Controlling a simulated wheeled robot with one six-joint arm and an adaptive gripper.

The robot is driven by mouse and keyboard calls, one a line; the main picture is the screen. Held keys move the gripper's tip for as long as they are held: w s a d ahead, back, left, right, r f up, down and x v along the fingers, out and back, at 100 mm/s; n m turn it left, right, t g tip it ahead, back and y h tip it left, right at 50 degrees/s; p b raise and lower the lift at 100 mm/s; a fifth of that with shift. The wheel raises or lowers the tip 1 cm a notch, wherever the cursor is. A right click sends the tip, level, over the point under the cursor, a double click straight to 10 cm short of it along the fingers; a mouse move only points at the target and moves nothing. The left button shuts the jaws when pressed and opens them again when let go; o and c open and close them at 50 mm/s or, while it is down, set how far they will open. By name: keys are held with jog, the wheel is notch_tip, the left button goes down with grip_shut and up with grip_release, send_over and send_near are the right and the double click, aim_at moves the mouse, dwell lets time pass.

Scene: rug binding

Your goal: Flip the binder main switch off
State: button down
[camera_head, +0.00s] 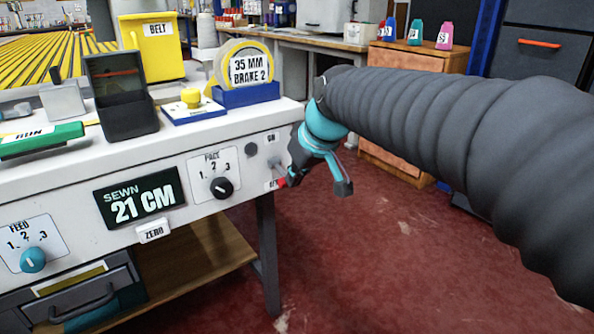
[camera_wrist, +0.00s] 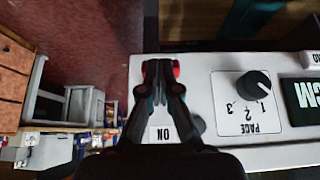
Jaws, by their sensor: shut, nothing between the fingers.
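The binder main switch (camera_head: 275,163) is at the right end of the white front panel, with an ON label (camera_head: 270,137) above it and a partly covered lower label (camera_head: 271,184). Its grey lever seems to slope down to a red tip (camera_head: 281,182). My gripper (camera_head: 289,177) is shut and empty, with its fingertips right at the lever. In the upside-down wrist view, red shows on both sides of my closed fingertips (camera_wrist: 160,70), beyond the ON label (camera_wrist: 162,133). The fingers hide most of the switch, so contact and its exact position cannot be told.
The PACE dial (camera_head: 222,187) and the SEWN display (camera_head: 139,200) are left of the switch. Red floor (camera_head: 400,240) is open to the right.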

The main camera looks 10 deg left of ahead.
jog(key=shift+f, duration=0.65)
dwell(0.3)
jog(key=s+d+r+p, duration=0.2)
jog(key=s+d+r, duration=0.4)
jog(key=s+d, duration=0.2)
jog(key=shift+s, duration=0.25)
jog(key=shift+r, duration=0.1)
